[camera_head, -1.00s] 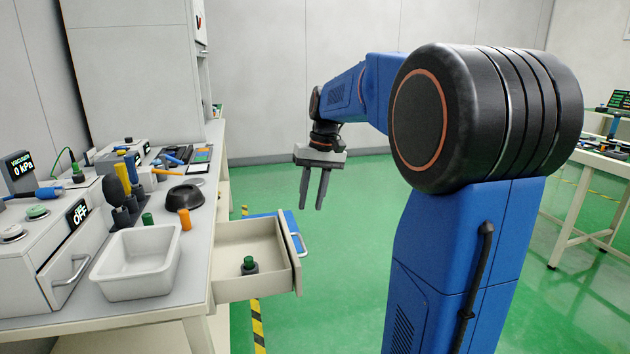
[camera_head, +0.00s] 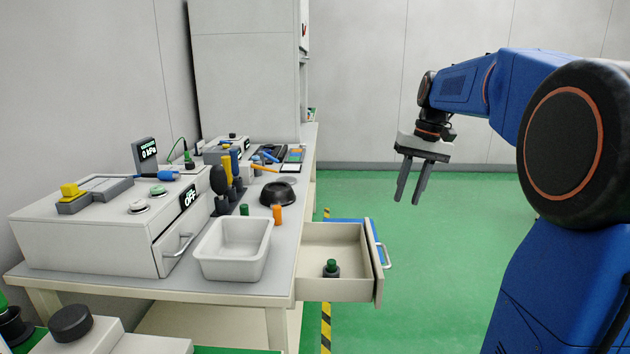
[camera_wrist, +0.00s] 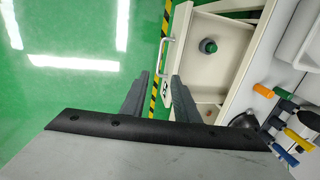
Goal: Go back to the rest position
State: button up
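My gripper (camera_head: 422,182) hangs over the green floor to the right of the workbench, fingers pointing down. Its two grey fingers are apart with nothing between them. In the wrist view the gripper (camera_wrist: 162,80) also shows two separate fingers and a clear gap. My blue arm reaches in from the right of the head view. The open drawer (camera_head: 312,287) of the bench lies left of and below the gripper, apart from it. A small green-capped item (camera_head: 332,267) stands in the drawer; the wrist view shows it too (camera_wrist: 208,46).
The bench (camera_head: 190,288) carries a white tray (camera_head: 224,268), a black bowl (camera_head: 277,193), orange and green cylinders, and a box unit reading OFF. The drawer sticks out over the floor with a metal handle. Open green floor lies right of the drawer.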

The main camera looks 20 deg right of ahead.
jog(key=s+a+f+n+t+h, duration=0.15)
jog(key=s+a+f, duration=0.35)
jog(key=s+a, duration=0.6)
jog(key=s+a+f+n+t, duration=0.2)
jog(key=s+a+f, duration=0.1)
jog(key=s+f, duration=0.8)
jog(key=s, duration=0.3)
jog(key=shift+s+a+f+t, duration=0.15)
jog(key=shift+s+a+t, duration=0.2)
jog(key=shift+s, duration=0.05)
